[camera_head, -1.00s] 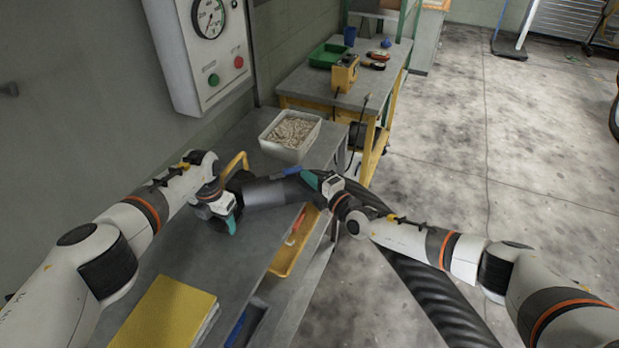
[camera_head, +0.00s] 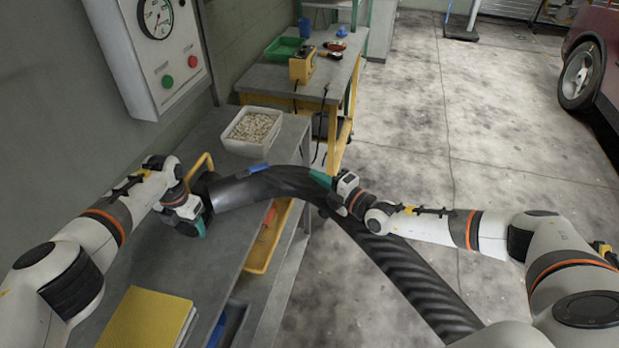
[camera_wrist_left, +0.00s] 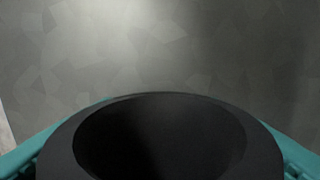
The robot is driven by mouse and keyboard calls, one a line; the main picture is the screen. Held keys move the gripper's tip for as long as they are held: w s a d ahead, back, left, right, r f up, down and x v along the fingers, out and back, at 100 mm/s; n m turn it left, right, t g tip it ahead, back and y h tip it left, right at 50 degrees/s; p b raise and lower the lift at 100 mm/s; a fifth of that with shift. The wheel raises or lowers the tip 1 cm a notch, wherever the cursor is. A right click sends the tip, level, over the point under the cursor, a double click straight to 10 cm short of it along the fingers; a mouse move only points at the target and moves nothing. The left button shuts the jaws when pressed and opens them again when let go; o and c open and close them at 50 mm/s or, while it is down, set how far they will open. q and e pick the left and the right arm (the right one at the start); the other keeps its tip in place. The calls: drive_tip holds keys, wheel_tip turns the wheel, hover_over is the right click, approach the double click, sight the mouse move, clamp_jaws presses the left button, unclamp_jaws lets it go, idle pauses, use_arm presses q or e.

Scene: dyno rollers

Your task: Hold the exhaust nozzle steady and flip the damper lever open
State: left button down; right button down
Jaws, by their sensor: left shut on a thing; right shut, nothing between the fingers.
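The exhaust nozzle (camera_head: 233,191) is the dark grey pipe end on a black ribbed hose, lying over the grey bench. A flat blue tab (camera_head: 259,168), apparently the damper lever, shows on its top side. My left gripper (camera_head: 205,208) is shut on the nozzle's left end. In the left wrist view the round dark nozzle mouth (camera_wrist_left: 160,140) sits between teal fingers. My right gripper (camera_head: 322,178) is shut and empty, beside the hose and to the right of the blue tab, apart from it. Whether its fingertips touch the hose I cannot tell.
A yellow bent bar (camera_head: 203,160) stands behind the nozzle. A white bin (camera_head: 244,146) of small pale pieces is at the bench's far end. A yellow pad (camera_head: 143,320) lies in front. The gauge panel (camera_head: 150,55) is on the left wall. The floor at right is open.

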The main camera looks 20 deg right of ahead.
use_arm(q)
drive_tip(key=shift+s+d+f, duration=0.1)
drive_tip(key=shift+s+d, duration=0.05)
drive_tip(key=shift+d, duration=0.05)
drive_tip(key=shift+c, duration=2.3)
unclamp_jaws()
drive_tip(key=shift+o, duration=1.1)
